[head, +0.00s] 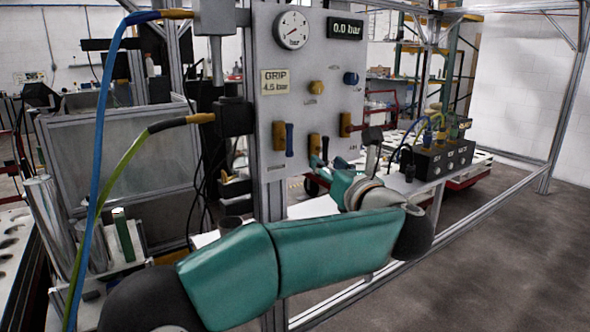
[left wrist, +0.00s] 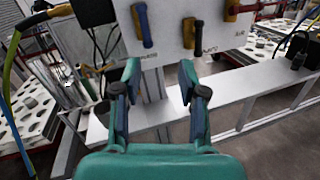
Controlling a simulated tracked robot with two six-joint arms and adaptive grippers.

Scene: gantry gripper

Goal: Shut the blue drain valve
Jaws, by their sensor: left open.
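A grey upright panel (head: 268,110) carries several valves. One brass-bodied valve has a blue lever (head: 289,140) hanging down at lower left. A small round blue knob (head: 351,78) sits higher up. I cannot read which is the drain valve. My left gripper (head: 330,163) is open and empty, just below the second lever. In the left wrist view its fingers (left wrist: 160,72) point towards the panel's lower edge. My right gripper is not in view.
A gauge (head: 292,30), a 0.0 bar display (head: 345,28) and a GRIP 4.5 bar plate (head: 288,82) are on the panel. A valve with a red handle (head: 358,128) is at right. A yellow knob (head: 316,88) sits above. Hoses (head: 100,140) hang at left.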

